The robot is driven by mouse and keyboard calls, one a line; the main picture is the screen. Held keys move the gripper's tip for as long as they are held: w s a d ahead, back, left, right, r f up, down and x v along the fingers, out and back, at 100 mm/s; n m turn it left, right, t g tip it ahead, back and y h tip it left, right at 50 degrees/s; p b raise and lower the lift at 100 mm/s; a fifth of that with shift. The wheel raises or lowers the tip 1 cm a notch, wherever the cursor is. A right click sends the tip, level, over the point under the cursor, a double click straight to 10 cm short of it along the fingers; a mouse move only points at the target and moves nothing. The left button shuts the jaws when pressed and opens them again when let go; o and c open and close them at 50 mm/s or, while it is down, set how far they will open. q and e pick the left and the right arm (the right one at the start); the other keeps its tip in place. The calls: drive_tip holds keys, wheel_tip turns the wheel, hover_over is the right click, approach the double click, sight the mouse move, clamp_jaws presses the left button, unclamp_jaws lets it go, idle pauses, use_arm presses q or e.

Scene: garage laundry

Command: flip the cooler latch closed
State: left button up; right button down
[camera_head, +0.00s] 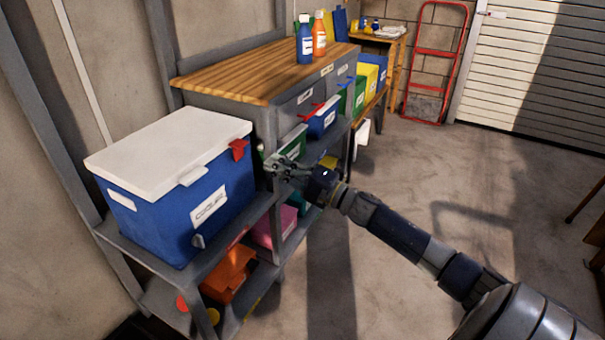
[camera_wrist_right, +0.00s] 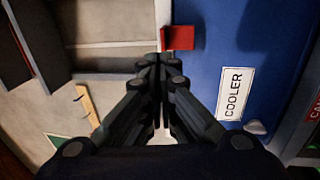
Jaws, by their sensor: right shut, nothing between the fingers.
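The blue cooler (camera_head: 160,223) with a white lid (camera_head: 170,150) stands on the grey shelf at the left. Its red latch (camera_head: 238,149) is at the right end of the front, by the lid edge. In the right wrist view the latch (camera_wrist_right: 178,37) juts out beside the blue cooler wall (camera_wrist_right: 230,45); I cannot tell whether it is fastened. My right gripper (camera_head: 271,164) is shut and empty, to the right of the latch and slightly lower in the head view. Its fingertips (camera_wrist_right: 160,62) appear just below the latch in the wrist view, seemingly apart from it. My left gripper is out of view.
A grey cabinet with a wooden top (camera_head: 255,72) stands just behind the cooler, with a blue bottle (camera_head: 305,45) and an orange bottle (camera_head: 319,40) on it. Coloured bins fill the shelves near my right gripper, including an orange one (camera_head: 229,275) below. The floor (camera_head: 420,170) at right is mostly clear.

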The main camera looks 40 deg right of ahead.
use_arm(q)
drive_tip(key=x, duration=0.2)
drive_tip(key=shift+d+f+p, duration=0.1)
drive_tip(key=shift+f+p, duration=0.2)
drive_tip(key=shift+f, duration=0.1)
use_arm(e)
drive_tip(key=r+v, duration=0.1)
drive_tip(key=v, duration=0.5)
drive_tip(key=shift+s, duration=0.45)
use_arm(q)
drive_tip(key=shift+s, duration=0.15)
use_arm(e)
drive_tip(key=shift+d, duration=0.15)
